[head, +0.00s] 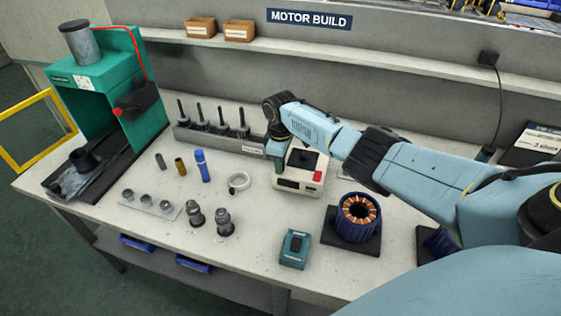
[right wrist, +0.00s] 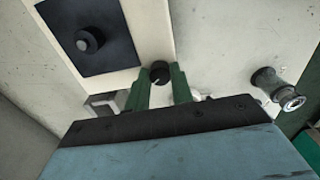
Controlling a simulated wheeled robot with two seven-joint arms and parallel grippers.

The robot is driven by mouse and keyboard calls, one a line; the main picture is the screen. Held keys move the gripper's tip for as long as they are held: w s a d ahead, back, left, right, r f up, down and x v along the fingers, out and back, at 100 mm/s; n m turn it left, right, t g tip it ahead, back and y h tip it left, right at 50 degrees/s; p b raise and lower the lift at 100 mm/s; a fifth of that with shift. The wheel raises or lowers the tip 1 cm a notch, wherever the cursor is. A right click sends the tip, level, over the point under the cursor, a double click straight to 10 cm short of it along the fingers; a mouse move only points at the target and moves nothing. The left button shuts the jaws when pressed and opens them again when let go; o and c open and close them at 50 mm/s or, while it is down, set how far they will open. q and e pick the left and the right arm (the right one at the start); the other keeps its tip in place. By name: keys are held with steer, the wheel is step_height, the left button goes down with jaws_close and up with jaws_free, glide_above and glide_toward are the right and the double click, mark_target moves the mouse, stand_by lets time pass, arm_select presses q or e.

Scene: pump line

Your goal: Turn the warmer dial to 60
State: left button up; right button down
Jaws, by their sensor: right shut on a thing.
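The warmer (head: 297,187) is a cream box with a dark top plate, a dark front panel and a red switch. It stands right of the middle of the bench in the head view. Its top plate (right wrist: 110,55) also shows in the right wrist view. My right gripper (head: 279,170) is at the warmer's left side. In the right wrist view its green fingers (right wrist: 161,82) are shut on the black warmer dial (right wrist: 160,71), which has a pale mark. The number it points to cannot be read. The dial is hidden in the head view. My left gripper is not in view.
A rack of dark pegs (head: 215,135) stands close left of the warmer. A blue stator with copper windings (head: 358,217) sits at the front right, with a teal box (head: 295,249) left of it. A green press (head: 105,85) stands far left.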

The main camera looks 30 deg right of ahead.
stand_by(0.3)
steer(key=c, duration=1.2)
jaws_free()
step_height(320, 180, up, 13)
steer(key=p, duration=0.1)
steer(key=shift+r+p, duration=0.2)
steer(key=shift+p, duration=0.15)
